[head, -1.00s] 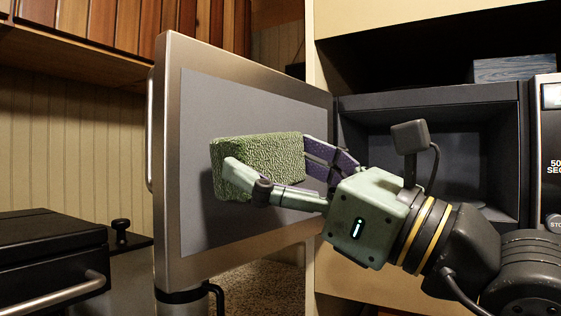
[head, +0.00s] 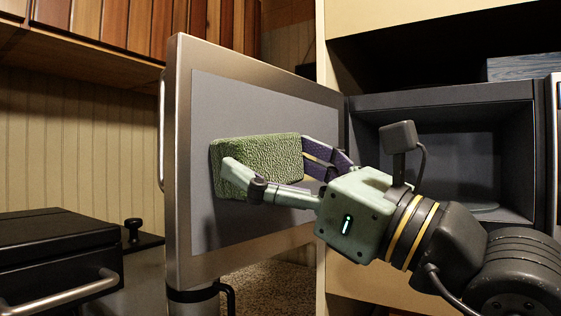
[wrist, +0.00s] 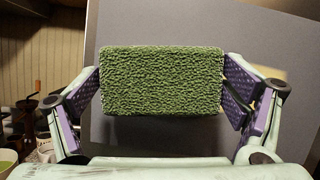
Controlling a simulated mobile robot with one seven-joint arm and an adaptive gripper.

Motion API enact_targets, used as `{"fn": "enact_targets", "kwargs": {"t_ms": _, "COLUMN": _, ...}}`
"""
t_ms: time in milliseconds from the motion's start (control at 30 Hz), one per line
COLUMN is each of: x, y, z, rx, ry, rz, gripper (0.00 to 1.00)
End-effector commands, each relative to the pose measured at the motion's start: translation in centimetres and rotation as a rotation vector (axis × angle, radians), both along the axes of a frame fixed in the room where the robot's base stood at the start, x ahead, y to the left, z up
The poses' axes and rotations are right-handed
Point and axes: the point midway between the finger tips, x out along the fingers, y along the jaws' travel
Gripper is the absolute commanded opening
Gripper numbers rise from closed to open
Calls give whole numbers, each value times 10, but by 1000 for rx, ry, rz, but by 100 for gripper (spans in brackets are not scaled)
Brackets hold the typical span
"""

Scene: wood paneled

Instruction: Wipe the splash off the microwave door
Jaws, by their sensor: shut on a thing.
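The microwave door (head: 240,100) stands open, its grey inner panel facing me, in the head view; it also fills much of the wrist view behind the sponge (wrist: 210,25). My gripper (head: 265,163) is shut on a green, rough-textured sponge (head: 262,160), one finger at each end. The sponge is in front of the panel's middle; I cannot tell whether it touches. In the wrist view, the sponge (wrist: 160,80) sits between my fingers. A small pale yellowish patch (wrist: 278,73) shows behind the right finger; I cannot tell if it is the splash. The panel behind the sponge is hidden.
The open microwave cavity (head: 450,150) is to the right, behind my arm. A blue-grey box (head: 522,68) lies on top of the microwave. A black appliance with a metal handle (head: 60,300) stands at lower left. Wooden cabinets (head: 130,30) hang at upper left.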

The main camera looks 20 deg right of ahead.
Motion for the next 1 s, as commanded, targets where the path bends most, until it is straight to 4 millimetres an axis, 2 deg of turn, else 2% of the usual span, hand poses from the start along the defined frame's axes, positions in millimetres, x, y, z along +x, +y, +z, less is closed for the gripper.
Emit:
{"fn": "enact_targets", "kwargs": {"t_ms": 367, "x": 5, "y": 0, "z": 0, "rx": 2, "ry": 0, "rz": 1, "gripper": 69}}
{"fn": "enact_targets", "kwargs": {"t_ms": 700, "x": 18, "y": -26, "z": 1, "rx": 3, "ry": 1, "rz": 0, "gripper": 69}}
{"fn": "enact_targets", "kwargs": {"t_ms": 1000, "x": 24, "y": -35, "z": 1, "rx": 3, "ry": 1, "rz": 1, "gripper": 69}}
